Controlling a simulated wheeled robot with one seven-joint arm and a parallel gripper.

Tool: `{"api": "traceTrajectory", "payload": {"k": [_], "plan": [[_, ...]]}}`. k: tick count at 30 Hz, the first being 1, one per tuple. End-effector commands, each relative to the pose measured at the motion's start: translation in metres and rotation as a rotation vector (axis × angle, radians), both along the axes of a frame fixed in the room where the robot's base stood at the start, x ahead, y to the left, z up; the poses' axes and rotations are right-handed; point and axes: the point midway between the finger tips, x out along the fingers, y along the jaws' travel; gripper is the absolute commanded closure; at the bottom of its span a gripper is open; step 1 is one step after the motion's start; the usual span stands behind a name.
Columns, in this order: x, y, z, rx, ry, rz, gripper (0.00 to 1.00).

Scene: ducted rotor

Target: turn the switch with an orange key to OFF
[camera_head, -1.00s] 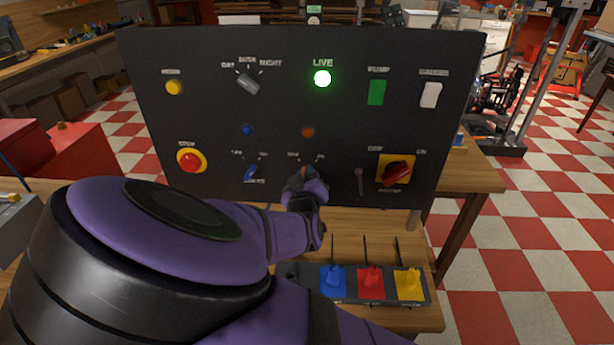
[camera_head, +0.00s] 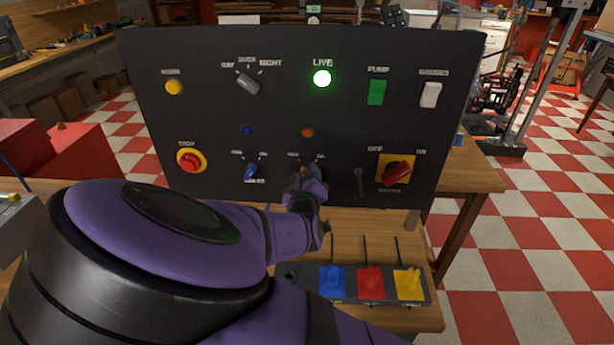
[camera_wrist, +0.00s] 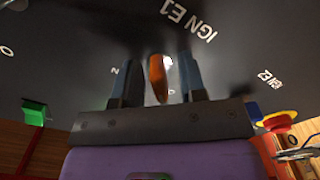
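The dark control panel (camera_head: 340,110) stands upright on the bench. The orange key (camera_wrist: 157,80) of the switch shows in the wrist view under the label "IGN E1". It sits between the two fingers of my gripper (camera_wrist: 160,80), which are apart, with a gap visible on each side of the key. In the head view my gripper (camera_head: 306,172) is at the switch in the panel's lower middle and hides most of it. Only a little orange shows there, and the key's exact angle is hard to tell. An orange round lamp (camera_head: 308,132) is above the switch.
A blue key switch (camera_head: 250,173) is close on the left. A grey toggle (camera_head: 360,181) and a red rotary switch on a yellow plate (camera_head: 396,171) are on the right. A red stop button (camera_head: 191,160) is farther left. A green LIVE lamp (camera_head: 322,78) is lit.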

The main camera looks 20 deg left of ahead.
Motion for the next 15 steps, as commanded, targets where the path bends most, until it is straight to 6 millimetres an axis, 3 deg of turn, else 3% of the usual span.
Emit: {"api": "traceTrajectory", "payload": {"k": [8,15], "plan": [[-0.003,0.0,0.001,0.002,0.0,0.001,0.62],[-0.037,-0.008,0.001,0.002,0.0,0.001,0.62]]}}
